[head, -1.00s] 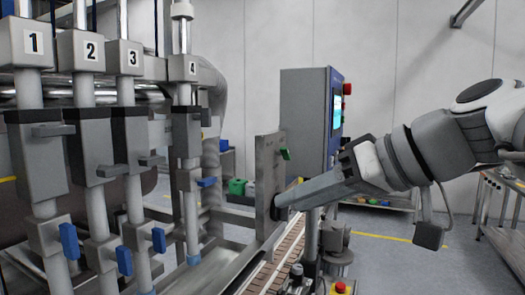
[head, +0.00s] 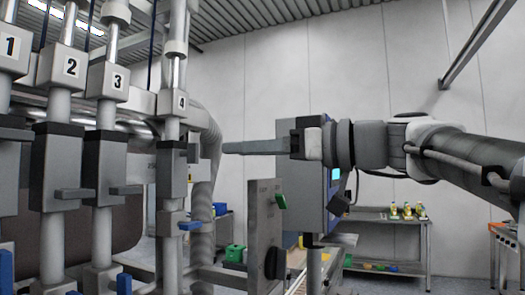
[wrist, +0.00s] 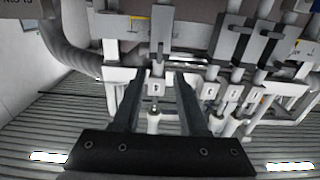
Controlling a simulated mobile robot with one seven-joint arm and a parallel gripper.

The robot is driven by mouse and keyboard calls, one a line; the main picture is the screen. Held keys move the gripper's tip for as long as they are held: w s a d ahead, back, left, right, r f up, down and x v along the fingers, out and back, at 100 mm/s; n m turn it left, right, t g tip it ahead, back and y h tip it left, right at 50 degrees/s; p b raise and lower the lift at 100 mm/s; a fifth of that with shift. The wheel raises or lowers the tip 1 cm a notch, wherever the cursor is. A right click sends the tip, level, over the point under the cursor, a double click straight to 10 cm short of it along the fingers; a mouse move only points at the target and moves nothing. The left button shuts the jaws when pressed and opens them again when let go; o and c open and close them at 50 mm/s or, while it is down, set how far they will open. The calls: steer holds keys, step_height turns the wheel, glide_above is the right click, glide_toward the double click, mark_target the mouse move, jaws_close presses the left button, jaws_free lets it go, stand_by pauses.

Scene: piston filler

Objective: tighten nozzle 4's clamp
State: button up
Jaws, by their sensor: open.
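Nozzle 4 (head: 167,205) is the rightmost upright tube, labelled 4. Its clamp has a blue lever (head: 190,226) that sticks out sideways to the right, low on the tube. A grey handle block (head: 171,168) sits above it. My gripper (head: 224,147) is to the right of nozzle 4, above the blue lever, apart from it and empty. In the wrist view the picture is inverted, and my open gripper (wrist: 160,76) frames the tube labelled 4, further off. The blue lever is not seen in the wrist view.
Nozzles 1, 2 and 3 stand to the left; the blue lever of one (head: 124,284) hangs down. A grey upright plate (head: 262,225) with a green knob stands below my gripper. A control cabinet (head: 310,200) is behind my wrist. A ribbed hose (head: 209,155) runs behind nozzle 4.

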mark_target(197, 151)
steer(key=p+x, duration=0.1)
steer(key=x, duration=0.8)
jaws_close()
